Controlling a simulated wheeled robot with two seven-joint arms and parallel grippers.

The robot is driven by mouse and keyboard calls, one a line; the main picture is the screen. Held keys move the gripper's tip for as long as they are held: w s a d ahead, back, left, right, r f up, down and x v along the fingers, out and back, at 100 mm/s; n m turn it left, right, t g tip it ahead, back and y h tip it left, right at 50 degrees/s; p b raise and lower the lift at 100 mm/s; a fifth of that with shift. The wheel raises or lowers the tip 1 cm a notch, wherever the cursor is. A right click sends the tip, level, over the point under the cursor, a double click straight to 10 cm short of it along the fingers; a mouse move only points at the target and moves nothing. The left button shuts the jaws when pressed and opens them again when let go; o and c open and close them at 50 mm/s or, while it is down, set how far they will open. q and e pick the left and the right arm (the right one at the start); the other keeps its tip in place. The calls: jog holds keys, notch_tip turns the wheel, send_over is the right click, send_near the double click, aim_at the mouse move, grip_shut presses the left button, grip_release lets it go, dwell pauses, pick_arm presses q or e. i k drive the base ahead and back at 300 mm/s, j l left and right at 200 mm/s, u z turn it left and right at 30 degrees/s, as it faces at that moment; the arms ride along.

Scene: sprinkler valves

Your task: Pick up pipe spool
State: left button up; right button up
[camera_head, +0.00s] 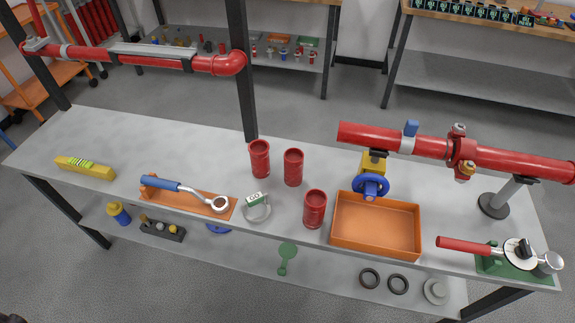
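Three short red pipe spools stand upright on the grey workbench (110,140). One pipe spool (260,160) is at the back left of the group. A second pipe spool (293,168) stands just to its right, a small gap apart. The third pipe spool (314,209) stands nearer the front edge, close to the left wall of an orange tray (345,243). All three have open tops.
A long red pipe (395,140) with a valve (371,187) is mounted over the right side. A dark post (241,70) rises behind the spools.

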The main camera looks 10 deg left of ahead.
aim_at(258, 149)
jog(key=k+u, duration=0.2)
jog(key=u, duration=0.3)
jog(key=k+u, duration=0.15)
jog(key=u, duration=0.35)
jog(key=k+j+u, duration=0.15)
jog(key=u, duration=0.3)
